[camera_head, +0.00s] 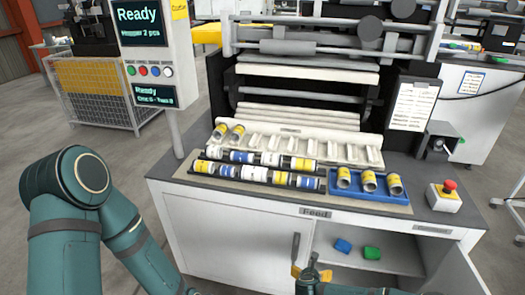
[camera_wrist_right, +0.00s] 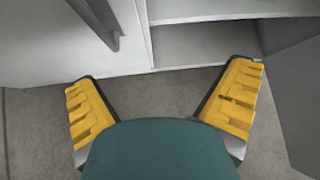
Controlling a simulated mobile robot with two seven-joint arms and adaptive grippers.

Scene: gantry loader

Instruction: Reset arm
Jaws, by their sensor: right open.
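My right gripper (camera_head: 305,271) shows at the bottom of the head view, low in front of the cabinet's open lower part. In the right wrist view its two yellow-padded fingers (camera_wrist_right: 163,78) are spread wide with nothing between them. They point toward the front of the white cabinet (camera_wrist_right: 80,35) and its open shelf (camera_wrist_right: 200,42).
Several yellow, blue and white cylinders lie on the black racks (camera_head: 265,173) on the counter. A blue tray (camera_head: 393,197) holds 3 cylinders. A red stop button (camera_head: 449,186) is at the right. Blue (camera_head: 343,246) and green (camera_head: 372,252) pieces lie on the lower shelf.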

